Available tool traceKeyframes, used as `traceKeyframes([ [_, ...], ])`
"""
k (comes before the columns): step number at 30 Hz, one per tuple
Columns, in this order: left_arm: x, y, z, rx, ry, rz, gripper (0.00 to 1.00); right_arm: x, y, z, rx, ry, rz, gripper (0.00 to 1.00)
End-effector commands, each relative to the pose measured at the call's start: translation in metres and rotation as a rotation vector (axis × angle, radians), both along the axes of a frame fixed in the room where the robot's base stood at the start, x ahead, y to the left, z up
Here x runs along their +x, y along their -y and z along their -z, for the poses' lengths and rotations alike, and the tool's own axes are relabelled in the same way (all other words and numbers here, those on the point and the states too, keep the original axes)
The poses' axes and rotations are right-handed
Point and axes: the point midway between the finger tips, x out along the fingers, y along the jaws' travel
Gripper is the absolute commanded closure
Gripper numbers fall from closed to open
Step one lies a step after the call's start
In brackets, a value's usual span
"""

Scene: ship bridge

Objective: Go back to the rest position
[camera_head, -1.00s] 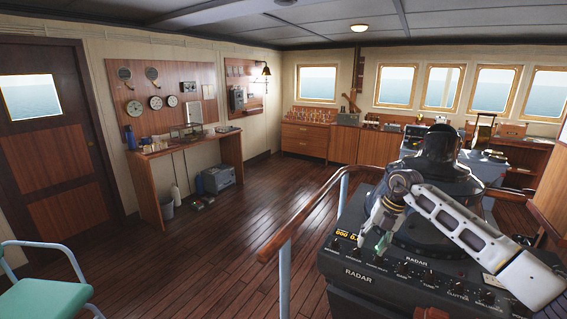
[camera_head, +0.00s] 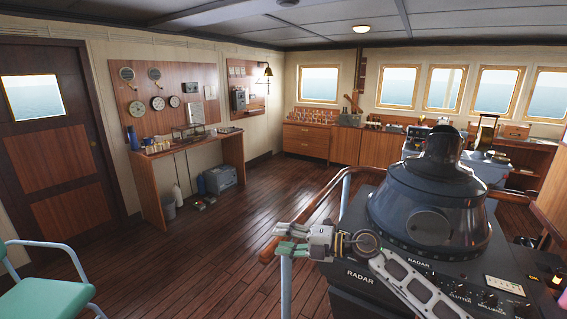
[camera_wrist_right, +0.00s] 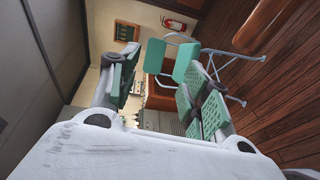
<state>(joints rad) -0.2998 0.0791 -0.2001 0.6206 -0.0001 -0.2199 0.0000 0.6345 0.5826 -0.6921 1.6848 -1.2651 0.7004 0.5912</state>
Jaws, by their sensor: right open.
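My right gripper (camera_head: 284,239) is at the lower middle of the head view, off the left front corner of the radar console (camera_head: 362,292). It points left, and its green-padded fingers are apart with nothing between them. Its arm passes across the front of the console. In the right wrist view the open gripper (camera_wrist_right: 160,95) frames a distant teal chair (camera_wrist_right: 187,62), with no object held. My left gripper is not in the head view.
A wooden handrail (camera_head: 320,205) on pale posts runs close by my right gripper. A teal chair (camera_head: 45,297) stands at the lower left. A wall desk (camera_head: 190,146) with instruments is farther back. The wooden floor between is clear.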

Motion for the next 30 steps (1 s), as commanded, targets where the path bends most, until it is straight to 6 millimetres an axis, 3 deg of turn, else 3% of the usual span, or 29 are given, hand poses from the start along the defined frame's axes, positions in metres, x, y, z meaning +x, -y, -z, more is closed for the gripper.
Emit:
traceKeyframes([
  [7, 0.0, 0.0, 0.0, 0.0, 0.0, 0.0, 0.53, -0.006, -0.009, -0.03, 0.265, -0.023, 0.128, 0.53],
  [16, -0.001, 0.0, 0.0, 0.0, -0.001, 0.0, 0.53, -0.002, 0.013, -0.052, 0.538, -0.098, 0.344, 0.53],
  [23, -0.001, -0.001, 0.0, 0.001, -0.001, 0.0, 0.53, 0.002, 0.046, -0.048, 0.702, -0.196, 0.54, 0.53],
  [30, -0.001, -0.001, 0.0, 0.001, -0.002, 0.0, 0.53, 0.001, 0.088, -0.025, 0.827, -0.331, 0.765, 0.53],
])
